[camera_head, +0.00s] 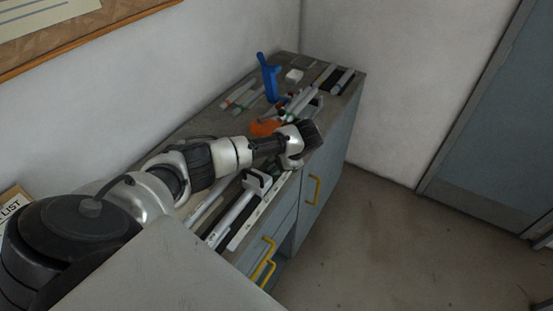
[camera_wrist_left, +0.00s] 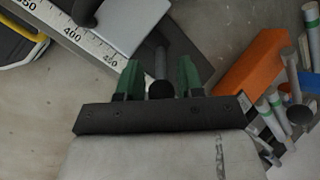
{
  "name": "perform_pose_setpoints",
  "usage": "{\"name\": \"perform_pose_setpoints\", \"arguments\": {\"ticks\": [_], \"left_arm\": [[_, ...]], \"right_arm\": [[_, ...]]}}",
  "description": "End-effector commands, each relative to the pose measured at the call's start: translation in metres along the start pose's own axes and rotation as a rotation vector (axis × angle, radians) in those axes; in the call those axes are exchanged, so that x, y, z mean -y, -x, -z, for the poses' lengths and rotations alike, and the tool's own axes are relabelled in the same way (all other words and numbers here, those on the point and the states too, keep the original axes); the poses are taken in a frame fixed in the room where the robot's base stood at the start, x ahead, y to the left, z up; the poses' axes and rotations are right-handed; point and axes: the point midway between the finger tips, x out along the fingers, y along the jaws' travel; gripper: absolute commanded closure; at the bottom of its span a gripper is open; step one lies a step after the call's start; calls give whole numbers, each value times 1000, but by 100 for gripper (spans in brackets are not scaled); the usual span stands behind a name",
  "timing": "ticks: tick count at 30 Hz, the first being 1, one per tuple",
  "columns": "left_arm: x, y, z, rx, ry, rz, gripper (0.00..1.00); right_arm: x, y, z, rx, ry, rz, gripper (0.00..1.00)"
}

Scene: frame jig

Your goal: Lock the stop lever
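The long measuring jig lies on the cabinet top, with a scale (camera_head: 250,218) that also shows in the left wrist view (camera_wrist_left: 95,43). Its pale stop block (camera_head: 258,181) appears as a smooth grey plate (camera_wrist_left: 130,22) in the wrist view. A dark stop lever (camera_wrist_left: 160,64) with a round end lies between my left gripper's green fingers (camera_wrist_left: 159,80). The fingers are open, with visible gaps on both sides of the lever. In the head view my left gripper (camera_head: 291,151) is over the cabinet's front edge, its fingertips hidden. My right gripper is not in view.
Behind the gripper are an orange piece (camera_head: 263,128), an upright blue tool (camera_head: 269,80), a small white block (camera_head: 294,76) and several rods (camera_head: 240,97). Yellow handles (camera_head: 314,190) stick out of the cabinet front. The floor (camera_head: 385,245) on the right is clear.

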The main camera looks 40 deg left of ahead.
Motion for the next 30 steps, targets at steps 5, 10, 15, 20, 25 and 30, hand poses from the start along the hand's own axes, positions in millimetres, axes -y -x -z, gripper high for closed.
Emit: {"name": "perform_pose_setpoints", "arguments": {"ticks": [5,10,15,20,25,30], "left_arm": [[0,10,1,-3,0,1,63],[0,41,2,-6,0,1,63],[-1,75,2,-5,0,1,63],[0,100,1,-2,-1,1,63],[0,108,0,0,0,0,63],[0,109,0,1,0,0,63]], "right_arm": [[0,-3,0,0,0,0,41],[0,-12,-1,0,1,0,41],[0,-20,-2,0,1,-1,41],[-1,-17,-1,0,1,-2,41],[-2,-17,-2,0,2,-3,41],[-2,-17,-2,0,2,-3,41]]}}
